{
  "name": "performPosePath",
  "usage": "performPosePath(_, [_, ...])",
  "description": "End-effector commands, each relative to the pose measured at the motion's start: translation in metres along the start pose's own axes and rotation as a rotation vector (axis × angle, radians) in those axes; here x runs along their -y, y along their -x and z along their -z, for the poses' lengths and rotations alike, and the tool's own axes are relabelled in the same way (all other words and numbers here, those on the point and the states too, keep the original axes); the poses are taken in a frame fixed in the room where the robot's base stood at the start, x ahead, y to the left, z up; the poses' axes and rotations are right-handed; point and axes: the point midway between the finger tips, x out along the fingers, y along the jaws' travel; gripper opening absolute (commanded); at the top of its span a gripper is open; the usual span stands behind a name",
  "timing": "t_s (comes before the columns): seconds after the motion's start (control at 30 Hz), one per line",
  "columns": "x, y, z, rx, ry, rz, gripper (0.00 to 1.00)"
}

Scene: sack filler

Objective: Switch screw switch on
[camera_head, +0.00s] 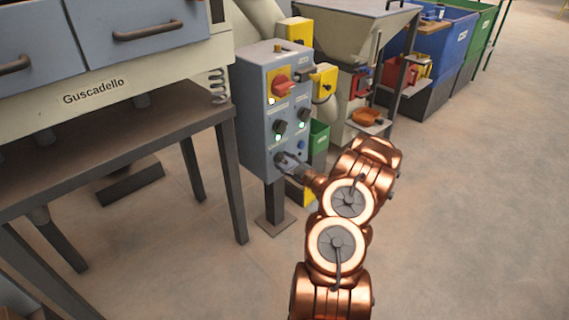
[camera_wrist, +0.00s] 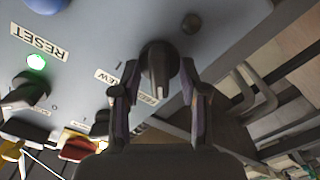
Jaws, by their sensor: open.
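The screw switch (camera_wrist: 157,82) is a black rotary knob on the grey control box, beside a partly covered label reading "…EW" and "FEED". In the wrist view its grip bar stands roughly upright in the picture. My gripper (camera_wrist: 158,70) is open, with one finger on each side of the knob. I cannot tell whether the fingers touch it. A small dark round lamp or button (camera_wrist: 191,23) beside the knob is unlit. In the head view my gripper (camera_head: 286,161) is at the lower part of the control box (camera_head: 254,125) and hides the knob.
The box also carries a red rotary switch (camera_head: 281,87), two black knobs (camera_head: 279,127) (camera_head: 303,115) with lit green lamps, and a blue button (camera_head: 301,144). A dark table (camera_head: 120,135) stands left, a hopper machine (camera_head: 345,40) behind right. The floor at right is clear.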

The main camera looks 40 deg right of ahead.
Motion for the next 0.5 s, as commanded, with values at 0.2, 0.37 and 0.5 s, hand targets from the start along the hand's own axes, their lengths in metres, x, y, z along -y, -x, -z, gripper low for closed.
performPosePath(0.2, [0.0,-0.0003,0.0002,0.0,0.0,0.0,0.44])
performPosePath(0.37, [-0.0001,-0.0003,0.0002,0.0,0.001,0.0,0.28])
performPosePath(0.5, [-0.0002,-0.0003,0.0002,-0.001,0.001,0.0,0.14])
